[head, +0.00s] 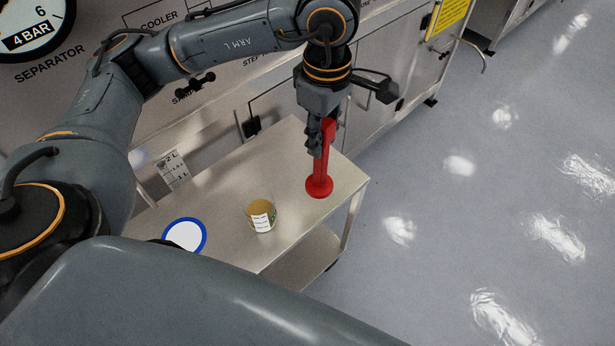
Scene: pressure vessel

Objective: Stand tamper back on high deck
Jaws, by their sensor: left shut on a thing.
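The red tamper (321,178) is upright, its round foot down, over the right part of the steel table top (290,152). I cannot tell whether the foot touches the surface. My left gripper (317,148) points down and is shut on the tamper's upper shaft, hiding part of it. Which surface is the high deck is not marked; the table has an upper top and a lower shelf (305,262). My right gripper is not in view.
A jar with a label (261,216) and a blue-rimmed white disc (185,236) are on the table top, left of the tamper. A graduated container (173,170) is at the back left. Steel cabinets stand behind. Open floor (450,220) is on the right.

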